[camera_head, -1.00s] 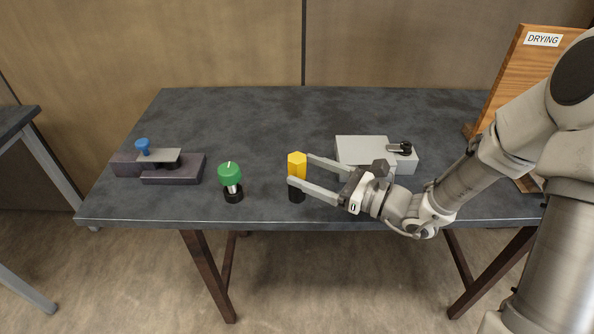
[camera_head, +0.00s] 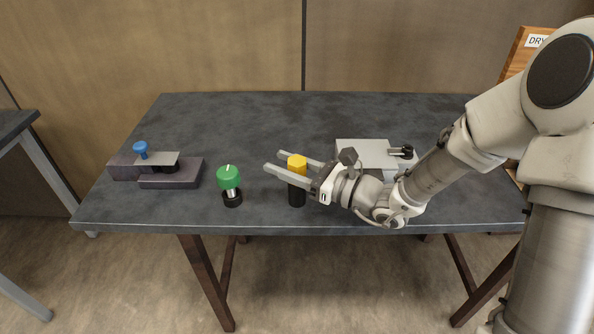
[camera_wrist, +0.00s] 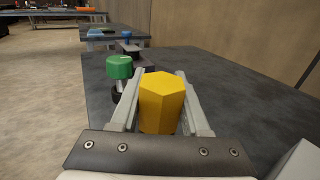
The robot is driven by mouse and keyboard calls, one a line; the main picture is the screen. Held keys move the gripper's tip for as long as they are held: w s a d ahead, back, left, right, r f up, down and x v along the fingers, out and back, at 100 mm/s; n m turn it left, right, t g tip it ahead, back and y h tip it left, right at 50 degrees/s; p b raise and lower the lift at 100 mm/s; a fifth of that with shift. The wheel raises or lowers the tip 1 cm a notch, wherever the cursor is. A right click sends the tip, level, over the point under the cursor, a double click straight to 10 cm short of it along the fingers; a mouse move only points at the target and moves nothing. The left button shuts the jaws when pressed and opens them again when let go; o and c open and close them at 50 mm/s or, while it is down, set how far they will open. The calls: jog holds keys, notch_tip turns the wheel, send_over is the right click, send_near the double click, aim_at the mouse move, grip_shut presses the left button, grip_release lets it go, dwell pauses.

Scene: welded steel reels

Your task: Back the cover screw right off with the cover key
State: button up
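A yellow six-sided handle (camera_head: 297,162) stands upright in a black holder (camera_head: 297,194) near the table's front edge. My gripper (camera_head: 275,161) is open, its fingers level and reaching past either side of the yellow handle. In the wrist view the yellow handle (camera_wrist: 162,103) sits between the two fingers, with a gap at least on the left. A green round-knobbed tool (camera_head: 228,177) stands in its own black holder to the left. A grey box (camera_head: 362,153) with a small black fitting (camera_head: 403,151) lies behind my wrist, partly hidden. I cannot tell which piece is the cover screw.
A dark block with a plate and a blue knob (camera_head: 141,148) lies at the table's left. A wooden board (camera_head: 515,62) with a partly hidden label stands at the right. The dark table (camera_head: 230,120) is clear at the back. Another table stands at far left.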

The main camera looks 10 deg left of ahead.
grip_shut()
notch_tip(320, 180, up, 10)
jog(key=p, duration=0.4)
jog(key=shift+r, duration=0.1)
dwell(1.0)
